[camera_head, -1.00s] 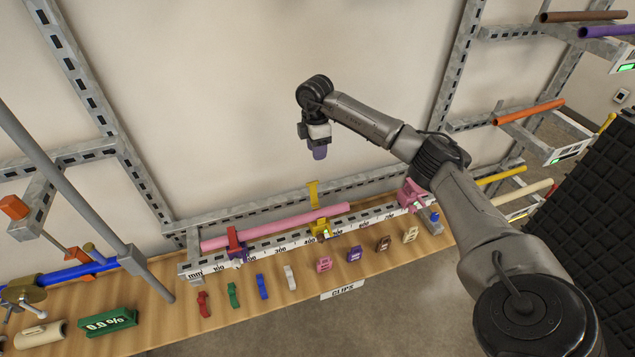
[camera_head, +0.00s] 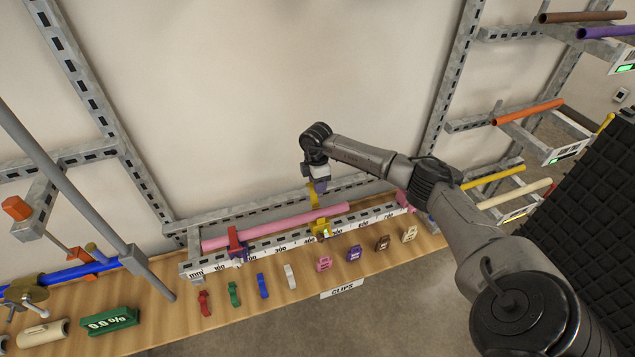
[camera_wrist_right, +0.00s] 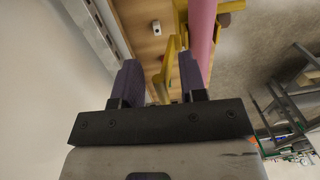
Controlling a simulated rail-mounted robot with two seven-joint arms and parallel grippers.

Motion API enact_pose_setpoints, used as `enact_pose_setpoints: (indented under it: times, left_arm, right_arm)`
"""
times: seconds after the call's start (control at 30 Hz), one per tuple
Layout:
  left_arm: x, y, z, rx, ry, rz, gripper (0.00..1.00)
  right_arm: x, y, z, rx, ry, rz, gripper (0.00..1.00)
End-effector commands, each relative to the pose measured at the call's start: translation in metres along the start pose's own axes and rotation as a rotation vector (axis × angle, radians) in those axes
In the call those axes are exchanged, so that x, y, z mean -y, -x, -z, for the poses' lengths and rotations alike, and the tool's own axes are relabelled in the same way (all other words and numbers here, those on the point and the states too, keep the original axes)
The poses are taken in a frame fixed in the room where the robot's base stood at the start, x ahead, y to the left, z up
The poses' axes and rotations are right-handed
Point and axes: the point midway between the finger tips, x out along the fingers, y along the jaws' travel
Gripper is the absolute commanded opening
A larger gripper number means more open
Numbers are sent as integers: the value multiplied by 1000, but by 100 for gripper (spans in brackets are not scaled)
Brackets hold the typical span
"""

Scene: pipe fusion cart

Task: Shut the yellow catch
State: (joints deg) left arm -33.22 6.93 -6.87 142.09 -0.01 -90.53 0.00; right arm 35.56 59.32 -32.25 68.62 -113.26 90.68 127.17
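The yellow catch (camera_head: 321,229) sits on the ruler rail at the pink pipe (camera_head: 275,225). Its yellow arm (camera_head: 313,199) stands upright behind the pipe, so the catch is open. My right gripper (camera_head: 321,187) points down just above and beside the top of that arm. In the right wrist view, the two dark purple fingers of my right gripper (camera_wrist_right: 161,65) are apart. The yellow arm (camera_wrist_right: 168,68) shows in the space between them and beyond, with the pink pipe (camera_wrist_right: 202,35) to the right. Whether the fingers touch it is unclear. My left gripper is not in view.
A red catch (camera_head: 235,241) is on the rail to the left, and a pink one (camera_head: 404,199) is at the right end, partly behind my arm. Several small coloured clips (camera_head: 289,276) stand along the wooden bench (camera_head: 190,330). The wall is close behind the rail.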

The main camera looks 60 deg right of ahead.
Motion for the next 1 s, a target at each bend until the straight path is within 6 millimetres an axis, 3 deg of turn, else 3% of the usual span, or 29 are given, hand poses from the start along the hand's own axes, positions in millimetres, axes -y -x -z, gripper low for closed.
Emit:
enact_pose_setpoints:
  times: [0.27, 0.7, 1.0]
  left_arm:
    - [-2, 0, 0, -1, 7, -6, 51]
    - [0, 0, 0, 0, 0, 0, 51]
    - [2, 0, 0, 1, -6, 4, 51]
  right_arm:
    - [0, -1, 0, 0, 0, 0, 39]
    - [0, -1, 0, -1, 0, 0, 0]
    - [0, -1, 0, -1, 0, -2, 0]
